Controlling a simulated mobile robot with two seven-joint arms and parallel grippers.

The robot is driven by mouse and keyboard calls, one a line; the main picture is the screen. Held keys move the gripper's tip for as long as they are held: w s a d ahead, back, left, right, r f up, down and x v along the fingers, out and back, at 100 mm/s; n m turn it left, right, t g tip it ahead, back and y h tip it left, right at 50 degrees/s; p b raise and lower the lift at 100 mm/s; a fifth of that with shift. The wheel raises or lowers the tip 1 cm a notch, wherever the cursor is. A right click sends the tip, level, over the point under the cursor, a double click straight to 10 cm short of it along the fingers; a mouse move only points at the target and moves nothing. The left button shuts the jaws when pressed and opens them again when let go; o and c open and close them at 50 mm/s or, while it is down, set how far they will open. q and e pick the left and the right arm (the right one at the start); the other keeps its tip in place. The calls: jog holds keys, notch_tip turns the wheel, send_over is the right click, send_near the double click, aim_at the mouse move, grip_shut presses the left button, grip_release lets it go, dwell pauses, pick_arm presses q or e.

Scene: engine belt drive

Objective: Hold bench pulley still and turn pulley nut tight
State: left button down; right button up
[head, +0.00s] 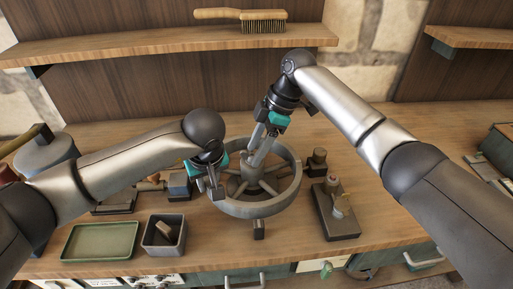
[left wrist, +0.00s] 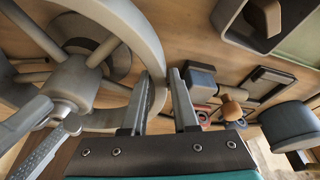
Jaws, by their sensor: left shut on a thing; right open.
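The bench pulley (head: 268,209) is a large grey spoked wheel lying flat on the bench. My left gripper (head: 214,187) is shut on its rim at the left side; in the left wrist view the rim (left wrist: 136,35) passes between the fingers (left wrist: 158,92). My right gripper (head: 254,153) reaches down from above to the pulley's hub, with its fingers apart. The pulley nut (left wrist: 66,106) shows at the hub in the left wrist view, close to the right fingers. In the head view the right fingers largely hide the nut. I cannot tell whether they touch it.
A green tray (head: 100,241) and a small grey bin (head: 165,235) stand at the front left. A dark block with a knobbed fitting (head: 337,211) stands right of the pulley. A brush (head: 240,15) lies on the shelf above. The bench right of the block has free room.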

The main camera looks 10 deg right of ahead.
jog(key=shift+f, duration=0.1)
grip_shut()
dwell(0.4)
